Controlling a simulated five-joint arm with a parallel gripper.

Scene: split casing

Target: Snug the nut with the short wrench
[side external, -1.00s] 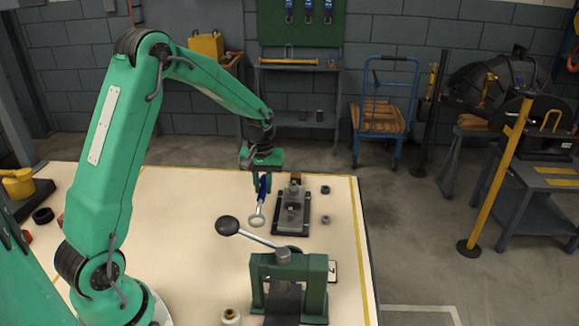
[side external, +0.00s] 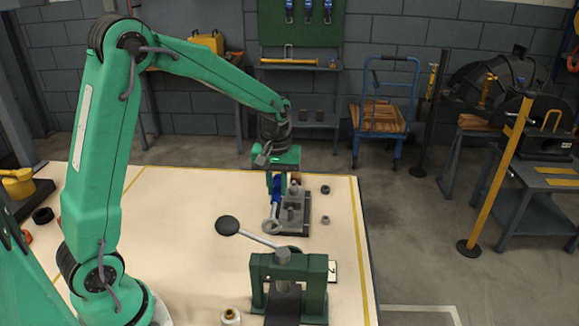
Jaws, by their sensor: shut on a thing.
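My gripper (side external: 277,180) is shut on the blue handle of the short wrench (side external: 276,196). The wrench hangs down and tilts toward the viewer, with its grey ring end (side external: 270,226) at the near left corner of the grey casing (side external: 292,215). I cannot tell whether the ring is around a nut, touching the casing or just above it. The casing sits on a dark base plate (side external: 304,230) on the table. Two small dark nut-like pieces, one farther back (side external: 325,189) and one nearer (side external: 325,219), lie to the right of the casing.
A green press (side external: 290,280) with a long lever and black knob (side external: 228,225) stands nearer the viewer, its lever close below the wrench. A small spool (side external: 230,316) stands at the front.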

